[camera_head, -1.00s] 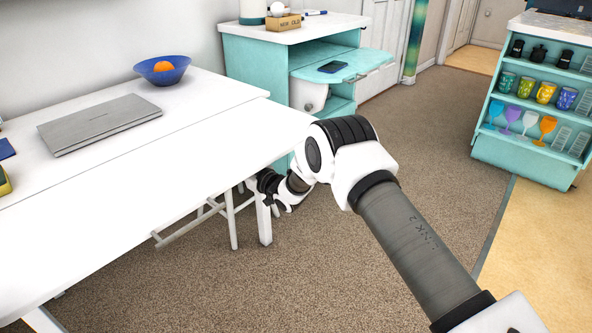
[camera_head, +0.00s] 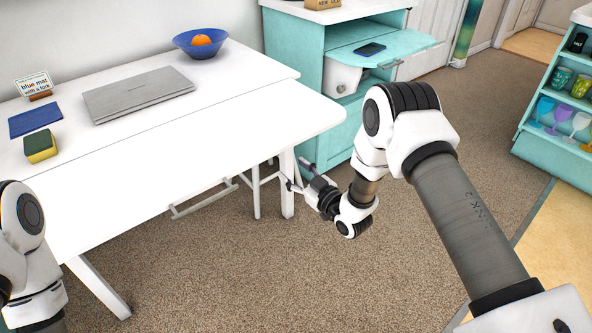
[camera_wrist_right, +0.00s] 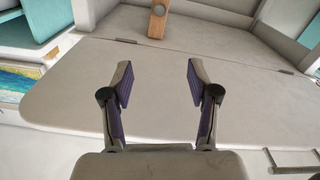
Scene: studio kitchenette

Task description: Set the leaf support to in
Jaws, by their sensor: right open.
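The white table's front leaf (camera_head: 190,165) is raised level. My left gripper is out of view.
On the table are a laptop (camera_head: 138,95), a blue bowl (camera_head: 200,45) with an orange fruit, a blue mat (camera_head: 35,120), a sponge (camera_head: 40,147) and a small sign. A teal cabinet (camera_head: 345,115) stands right of the table. Carpet (camera_head: 225,265) in front is clear.

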